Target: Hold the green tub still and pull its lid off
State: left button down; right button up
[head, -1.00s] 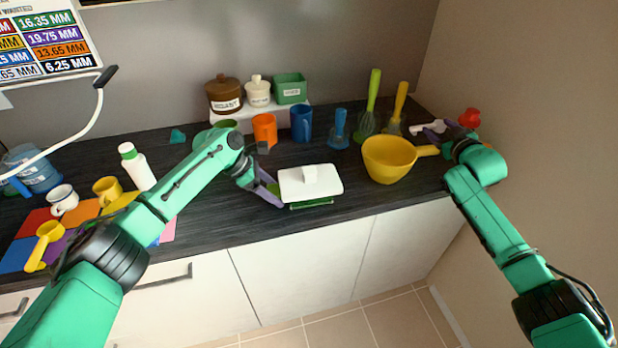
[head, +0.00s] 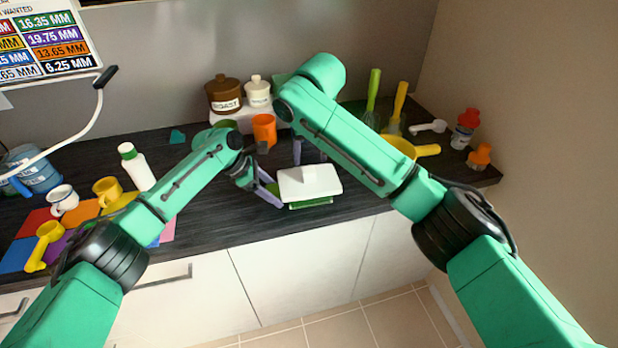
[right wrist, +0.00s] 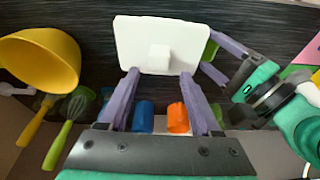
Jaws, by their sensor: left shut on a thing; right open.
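The green tub (head: 312,205) stands on the dark counter near its front edge, mostly hidden under its white lid (head: 328,184). The lid has a square white knob (right wrist: 159,57) at its middle and sits on the tub. My left gripper (head: 272,194) is shut on the tub's left side; in the right wrist view it comes in from the right (right wrist: 212,55). My right gripper (head: 309,155) is open and empty behind the lid in the head view. In the right wrist view its fingertips (right wrist: 160,76) are at the lid's edge, the knob lying beyond and between them.
A yellow pan (right wrist: 42,58) stands right of the tub, partly hidden by my right arm in the head view. An orange cup (head: 264,129) and a blue mug (right wrist: 143,117) stand behind.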

aim_at(309, 172)
jog(key=x, duration=0.7)
jog(key=shift+f, duration=0.35)
grip_shut()
